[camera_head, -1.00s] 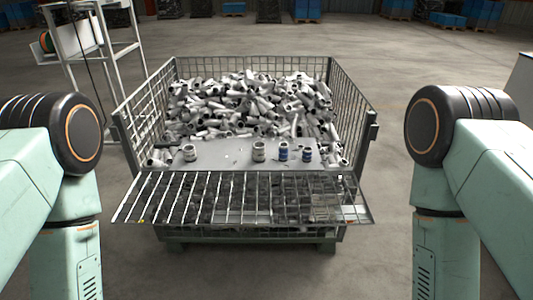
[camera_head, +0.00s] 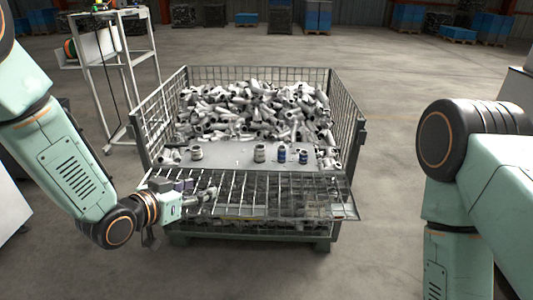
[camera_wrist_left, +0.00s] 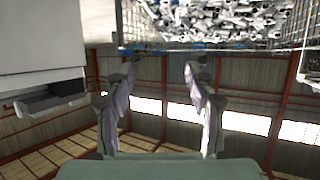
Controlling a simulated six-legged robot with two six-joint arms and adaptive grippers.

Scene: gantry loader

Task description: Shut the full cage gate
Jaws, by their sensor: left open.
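The cage gate (camera_head: 300,195) is the front mesh panel of the wire cage (camera_head: 347,100). It is folded down and sticks out toward me, roughly level, from the cage's open front. The cage is full of grey pipe fittings (camera_head: 250,110). My left gripper (camera_head: 208,193) overlaps the left part of the gate in the head view; I cannot tell whether it touches. In the left wrist view its two fingers (camera_wrist_left: 158,75) are spread with nothing between them. Cage mesh and fittings show along the top there. My right arm is at the right, its gripper out of view.
Several small cans (camera_head: 260,153) stand on a grey plate (camera_head: 230,155) at the cage's front. A white metal frame rack (camera_head: 128,90) stands behind left. The floor (camera_head: 385,190) right of the cage is clear.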

